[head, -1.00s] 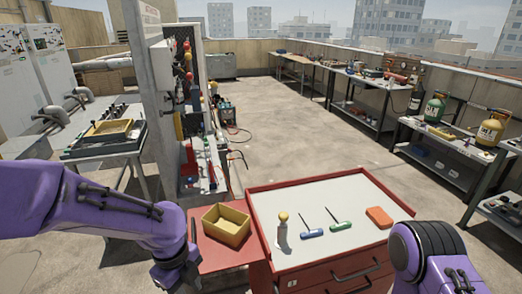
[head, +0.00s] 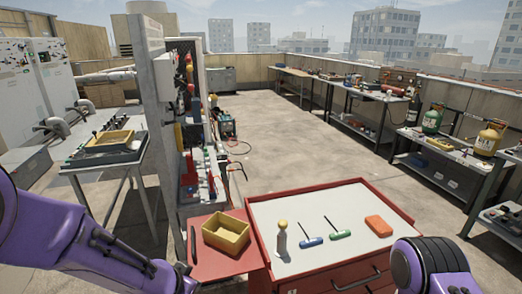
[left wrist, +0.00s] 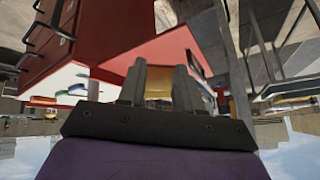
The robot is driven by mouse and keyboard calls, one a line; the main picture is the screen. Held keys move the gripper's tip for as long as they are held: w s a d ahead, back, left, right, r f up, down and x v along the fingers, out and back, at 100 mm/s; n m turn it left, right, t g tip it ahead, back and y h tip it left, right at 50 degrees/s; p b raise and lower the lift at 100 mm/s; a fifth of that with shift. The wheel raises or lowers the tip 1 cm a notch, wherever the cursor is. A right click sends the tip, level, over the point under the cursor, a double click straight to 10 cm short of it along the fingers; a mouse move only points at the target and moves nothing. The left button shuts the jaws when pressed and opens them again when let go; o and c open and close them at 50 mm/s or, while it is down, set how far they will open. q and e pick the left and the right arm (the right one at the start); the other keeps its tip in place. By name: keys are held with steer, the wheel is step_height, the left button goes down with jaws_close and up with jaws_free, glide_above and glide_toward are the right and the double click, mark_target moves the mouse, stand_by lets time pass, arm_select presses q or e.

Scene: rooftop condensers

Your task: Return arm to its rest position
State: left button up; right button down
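My left arm (head: 75,245) comes in from the left in the head view and runs down to the bottom edge, left of the red cart. Its gripper is cut off there. In the left wrist view, which is upside down, my left gripper (left wrist: 160,68) has its two fingers apart with nothing held between them. The yellow bin (left wrist: 159,90) shows through the gap, beyond the fingers. My right arm (head: 432,266) shows at the bottom right of the head view, close to the cart's right front corner. Its gripper is out of view.
The red cart (head: 262,246) carries a yellow-topped bottle (head: 282,242), blue (head: 311,242) and green (head: 340,234) T-handle tools and an orange block (head: 379,226). The yellow bin (head: 226,236) sits on its side shelf. A side table (head: 150,165) stands left. Open floor lies beyond.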

arm_select(q)
steer(key=s+a+f+n+y+b, duration=0.1)
steer(key=s+a+f+n, duration=0.25)
steer(key=f, duration=0.35)
steer(key=s+a+f+n+y+b, duration=0.1)
steer(key=s+a+f+n+b, duration=0.15)
steer(key=f+n, duration=0.3)
steer(key=s+a+f+n+g+y+b, duration=0.1)
steer(key=s+a+f, duration=0.1)
steer(key=s+f, duration=0.5)
steer(key=s+a+f+n+g+y+b, duration=0.1)
steer(key=s+a+f+n+g+b, duration=0.1)
steer(key=s+f, duration=0.6)
steer(key=s+a, duration=0.1)
steer(key=s, duration=0.4)
steer(key=shift+s+a+f, duration=0.25)
steer(key=shift+s+f, duration=0.05)
steer(key=shift+s, duration=0.1)
